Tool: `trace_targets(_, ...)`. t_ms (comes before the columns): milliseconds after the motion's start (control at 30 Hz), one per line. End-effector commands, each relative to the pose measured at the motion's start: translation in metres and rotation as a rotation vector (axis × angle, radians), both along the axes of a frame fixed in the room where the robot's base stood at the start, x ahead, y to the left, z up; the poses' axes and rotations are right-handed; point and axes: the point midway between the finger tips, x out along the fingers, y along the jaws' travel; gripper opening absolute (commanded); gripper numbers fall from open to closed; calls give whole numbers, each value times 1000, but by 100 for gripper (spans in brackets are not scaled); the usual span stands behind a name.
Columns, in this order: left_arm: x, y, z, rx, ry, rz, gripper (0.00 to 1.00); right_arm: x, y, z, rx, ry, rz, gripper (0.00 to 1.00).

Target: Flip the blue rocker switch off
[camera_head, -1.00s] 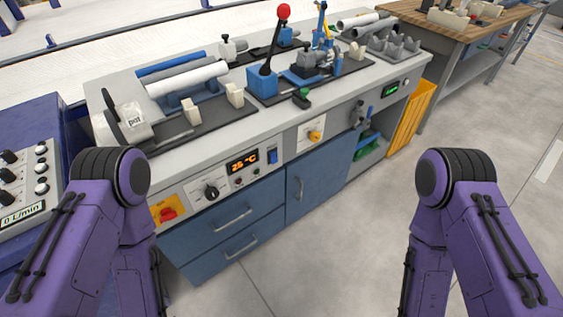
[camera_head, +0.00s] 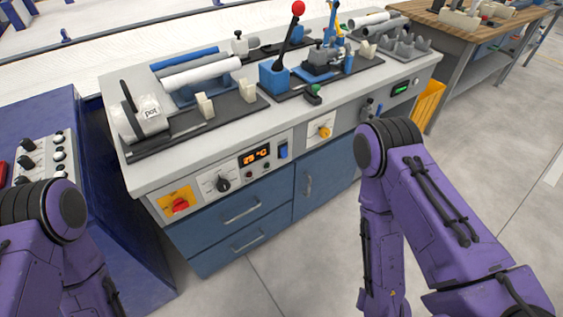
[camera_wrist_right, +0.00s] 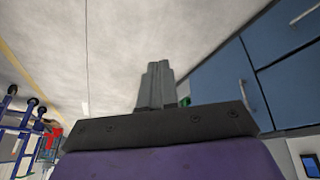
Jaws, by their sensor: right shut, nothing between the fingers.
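The blue rocker switch (camera_head: 283,151) sits on the front panel of the workbench, just right of the orange temperature display. In the right wrist view a blue switch (camera_wrist_right: 310,160) shows at the lower right corner. My right gripper (camera_wrist_right: 158,68) is shut and empty in that view, pointing past the blue cabinet fronts and well apart from the switch. In the head view only purple arm links show, and neither gripper can be seen. Which way the rocker is tipped is too small to tell.
The panel also carries a red knob on a yellow plate (camera_head: 180,205), a black dial (camera_head: 223,185) and a yellow knob (camera_head: 324,132). Blue drawers (camera_head: 240,208) lie below. Pipes (camera_head: 202,73) and a red-topped lever (camera_head: 298,9) stand on top. Floor in front is clear.

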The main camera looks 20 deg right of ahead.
Motion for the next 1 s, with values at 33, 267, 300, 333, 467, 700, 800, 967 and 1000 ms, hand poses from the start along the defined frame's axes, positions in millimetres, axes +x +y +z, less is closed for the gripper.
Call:
trace_targets(33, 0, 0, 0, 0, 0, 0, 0, 0, 0, 0, 0, 0, 0, 0)
trace_targets(267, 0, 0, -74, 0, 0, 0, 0, 129, 17, -31, 92, -284, 211, 0)
trace_targets(300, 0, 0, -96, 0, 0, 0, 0, 171, 24, -27, 108, -390, 300, 0)
trace_targets(333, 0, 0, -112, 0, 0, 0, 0, 200, 29, -19, 111, -471, 371, 0)
trace_targets(467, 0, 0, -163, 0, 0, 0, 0, 291, 46, 40, 62, -788, 665, 0)
trace_targets(700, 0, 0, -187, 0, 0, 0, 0, 330, 57, 117, -54, -1030, 910, 0)
trace_targets(800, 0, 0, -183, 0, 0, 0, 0, 331, 57, 122, -56, -1032, 917, 0)
trace_targets(967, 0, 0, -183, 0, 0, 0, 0, 331, 58, 121, -54, -1030, 915, 0)
trace_targets(1000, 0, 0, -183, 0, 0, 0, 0, 331, 58, 121, -55, -1029, 914, 0)
